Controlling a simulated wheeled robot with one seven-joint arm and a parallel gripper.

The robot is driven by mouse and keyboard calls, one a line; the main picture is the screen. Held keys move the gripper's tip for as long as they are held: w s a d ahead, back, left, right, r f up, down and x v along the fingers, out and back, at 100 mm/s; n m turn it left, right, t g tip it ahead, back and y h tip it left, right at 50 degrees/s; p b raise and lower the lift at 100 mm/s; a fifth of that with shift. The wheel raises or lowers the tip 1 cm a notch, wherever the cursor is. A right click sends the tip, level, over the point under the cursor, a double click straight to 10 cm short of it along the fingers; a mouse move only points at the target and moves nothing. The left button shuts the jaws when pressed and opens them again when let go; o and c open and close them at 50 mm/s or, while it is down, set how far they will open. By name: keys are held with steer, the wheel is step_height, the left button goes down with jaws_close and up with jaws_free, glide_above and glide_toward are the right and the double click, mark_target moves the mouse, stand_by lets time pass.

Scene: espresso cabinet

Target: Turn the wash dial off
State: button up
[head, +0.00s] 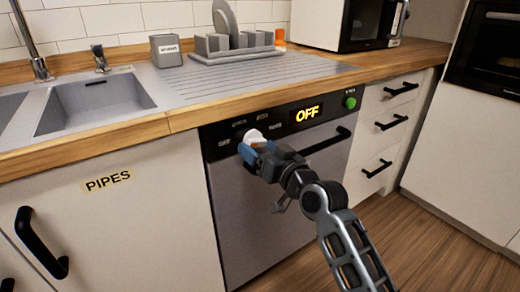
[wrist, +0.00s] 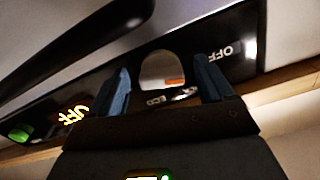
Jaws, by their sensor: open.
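The wash dial (head: 255,135) is a white knob on the dishwasher's black control panel, left of the lit display (head: 307,114), which reads OFF in yellow. My gripper (head: 258,150) is at the dial in the head view and partly covers it. In the wrist view the dial (wrist: 160,70) shows between the two blue fingers of my gripper (wrist: 165,85), with an orange mark at its lower right edge. The fingers stand apart, one on each side of the dial. I cannot tell whether they touch it. A printed OFF label (head: 224,142) is left of the dial.
A green button (head: 350,102) is at the panel's right end. The black dishwasher handle (head: 328,140) is just below the panel, right of my gripper. The wooden counter edge (head: 180,124) runs above. Drawers (head: 385,125) stand to the right.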

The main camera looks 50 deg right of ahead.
steer(key=v, duration=0.7)
steer(key=shift+s, duration=0.2)
steer(key=shift+a, duration=0.1)
steer(key=s+a+f+n+g+y, duration=0.1)
steer(key=s+a+f, duration=0.2)
steer(key=s+a, duration=0.25)
steer(key=s+a+f+n+y, duration=0.1)
steer(key=s+a+f, duration=0.3)
steer(key=s, duration=0.2)
steer(key=s+a+r+n+g+y, duration=0.1)
steer(key=s+a+n+y, duration=0.1)
steer(key=s+a, duration=0.5)
steer(key=s+a+r+n+g+y, duration=0.15)
steer(key=s+a, duration=0.25)
steer(key=s, duration=0.7)
step_height(320, 180, up, 16)
steer(key=p, duration=1.7)
steer(key=shift+t, duration=0.45)
steer(key=shift+s+n+h, duration=0.15)
steer(key=shift+n+h, duration=0.1)
steer(key=shift+c, duration=0.4)
